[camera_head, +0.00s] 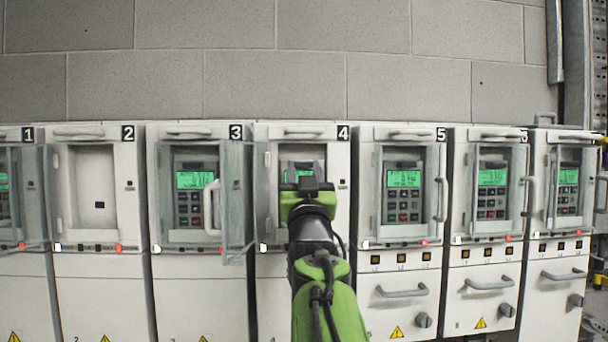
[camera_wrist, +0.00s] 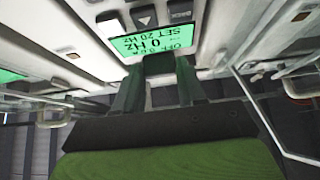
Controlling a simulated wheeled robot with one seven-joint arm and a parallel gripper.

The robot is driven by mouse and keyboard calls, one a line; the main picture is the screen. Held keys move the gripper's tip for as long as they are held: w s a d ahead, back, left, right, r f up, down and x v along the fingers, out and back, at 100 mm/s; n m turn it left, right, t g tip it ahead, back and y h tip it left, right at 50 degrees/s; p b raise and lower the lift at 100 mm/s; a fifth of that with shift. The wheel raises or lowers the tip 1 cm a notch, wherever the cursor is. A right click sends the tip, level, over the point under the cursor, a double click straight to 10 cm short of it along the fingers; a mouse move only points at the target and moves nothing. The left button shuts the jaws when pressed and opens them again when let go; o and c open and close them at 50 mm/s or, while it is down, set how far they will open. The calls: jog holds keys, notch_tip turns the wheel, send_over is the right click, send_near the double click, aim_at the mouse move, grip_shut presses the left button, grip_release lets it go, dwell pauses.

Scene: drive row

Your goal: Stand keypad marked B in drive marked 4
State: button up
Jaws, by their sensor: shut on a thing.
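My gripper (camera_head: 306,186) is shut on a grey keypad (camera_head: 289,172) with a lit green screen, at the front of drive 4 (camera_head: 337,215). The keypad also shows in the wrist view (camera_wrist: 155,42), upside down between the two fingers (camera_wrist: 158,72), its screen reading 0 Hz. No letter B is legible on it. The keypad is at the recess of drive 4; how far it sits inside cannot be told, as my gripper and arm hide its lower part. A clear door (camera_head: 234,215) stands swung open at the left of drive 4.
Drive 3 (camera_head: 195,262) and drive 5 (camera_head: 404,185) beside it hold keypads with green screens. Drive 2 (camera_head: 97,185) has an empty recess. Handles and the open door stick out close to my arm. A block wall (camera_head: 300,85) is behind.

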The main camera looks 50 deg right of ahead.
jog(key=o, duration=1.1)
jog(key=shift+r, duration=0.1)
jog(key=shift+s+a+f+b, duration=0.2)
jog(key=shift+a+f+b, duration=0.05)
jog(key=shift+f+b, duration=0.1)
jog(key=b+v, duration=0.6)
jog(key=v, duration=0.9)
jog(key=shift+b, duration=0.4)
